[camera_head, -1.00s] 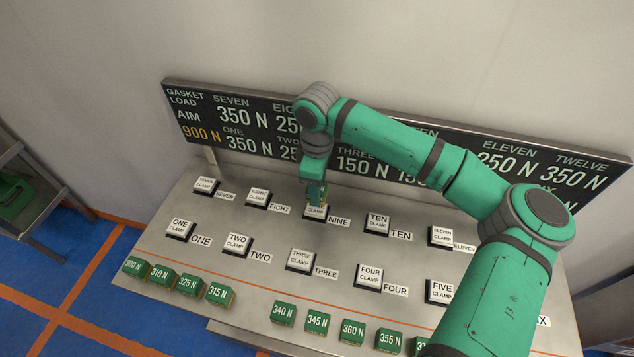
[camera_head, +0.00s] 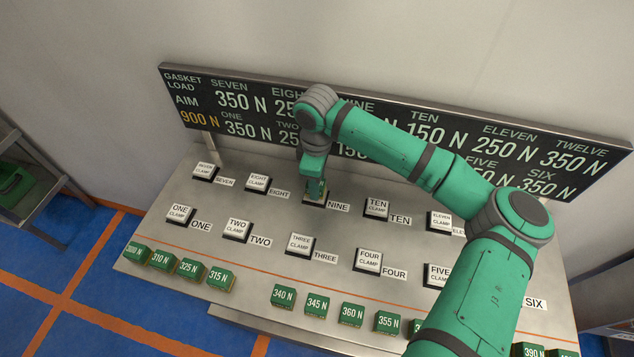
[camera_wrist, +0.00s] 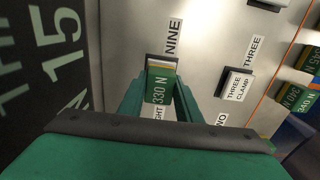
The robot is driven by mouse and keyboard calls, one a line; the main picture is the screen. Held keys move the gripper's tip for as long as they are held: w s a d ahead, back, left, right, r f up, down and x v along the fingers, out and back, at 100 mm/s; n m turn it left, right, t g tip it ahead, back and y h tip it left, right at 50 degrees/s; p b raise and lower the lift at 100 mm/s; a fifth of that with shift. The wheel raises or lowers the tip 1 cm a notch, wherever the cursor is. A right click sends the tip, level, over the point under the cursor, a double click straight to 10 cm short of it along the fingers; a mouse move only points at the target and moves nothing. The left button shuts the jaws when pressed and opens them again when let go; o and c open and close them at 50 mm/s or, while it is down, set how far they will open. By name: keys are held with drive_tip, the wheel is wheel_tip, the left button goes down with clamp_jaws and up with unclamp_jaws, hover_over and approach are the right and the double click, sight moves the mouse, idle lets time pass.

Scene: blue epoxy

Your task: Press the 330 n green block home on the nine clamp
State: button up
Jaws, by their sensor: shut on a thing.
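My gripper (camera_head: 316,180) is shut on the green 330 N block and points down over the nine clamp (camera_head: 308,199). The block's green face with "330 N" in white shows between my fingers in the wrist view (camera_wrist: 159,88). The block's lower end is at the clamp's pad, beside the NINE label (camera_head: 338,207). The block hides the clamp's white face, and I cannot tell whether it is fully seated. The NINE label also shows in the wrist view (camera_wrist: 173,37).
The eight clamp (camera_head: 257,181) stands left, the ten clamp (camera_head: 376,207) right, and the three clamp (camera_head: 301,243) in front. The load board (camera_head: 250,103) rises behind. Several green blocks, such as 340 N (camera_head: 283,295), line the front edge.

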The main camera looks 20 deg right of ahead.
drive_tip(key=shift+f, duration=0.5)
drive_tip(key=o, duration=1.2)
drive_tip(key=shift+c, duration=0.2)
wheel_tip(320, 180, up, 11)
drive_tip(key=shift+f, duration=0.15)
